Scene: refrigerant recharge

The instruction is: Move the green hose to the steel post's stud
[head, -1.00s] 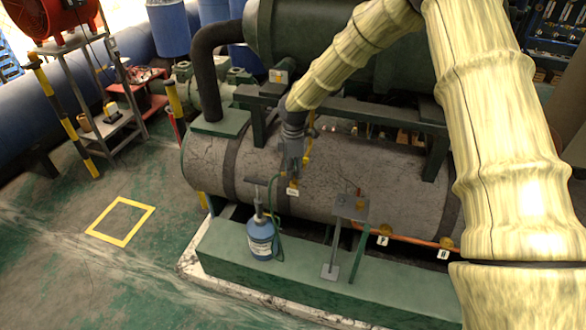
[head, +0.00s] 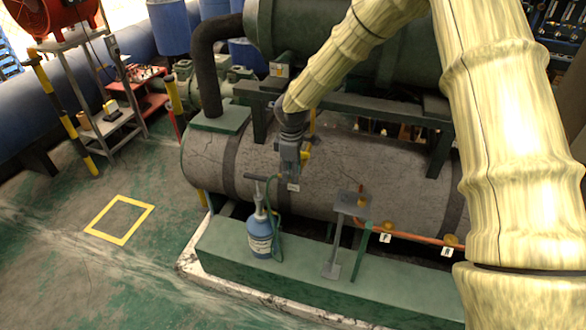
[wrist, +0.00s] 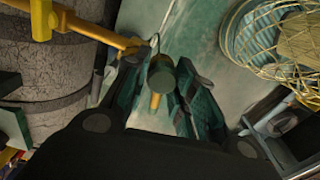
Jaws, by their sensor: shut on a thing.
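My gripper (head: 289,176) is in front of the grey tank, above and right of the blue bottle. In the wrist view its two fingers (wrist: 163,95) are closed around a dark green cylindrical end piece of the green hose (wrist: 160,75), with a brass part below it. The hose also shows in the head view (head: 281,240), looping beside the bottle; its upper run is partly hidden near my gripper. The steel post (head: 333,252) stands on the green plinth to the right, with a flat top plate. The copper-coloured stud (head: 361,197) rises from that plate, apart from my gripper.
The blue bottle (head: 259,243) stands on the plinth (head: 300,285). A yellow valve (head: 307,154) is close beside my gripper. A copper pipe (head: 415,237) with tags runs right of the post. The cracked grey tank (head: 225,165) lies behind. Floor at left is clear.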

